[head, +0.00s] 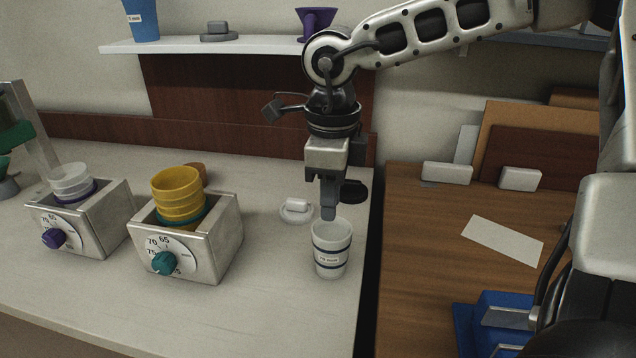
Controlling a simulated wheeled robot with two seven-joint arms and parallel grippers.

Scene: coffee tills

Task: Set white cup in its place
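A white cup (331,262) with dark blue bands and a small label stands upright near the right edge of the pale counter. My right gripper (329,214) points straight down at its rim. The fingers are seen edge-on, so their gap does not show, and I cannot tell whether they touch the cup. A silver box (95,226) with a purple knob holds a stack of whitish cups (72,182) at the left. A second silver box (215,240) with a teal knob holds stacked yellow cups (178,190). My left gripper is not in view.
A small white lidded item (296,208) and a black disc (354,191) lie behind the cup. A dark gap separates the counter from the wooden table (420,260), which bears a white card (503,241) and a blue object (475,325). The counter's front is clear.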

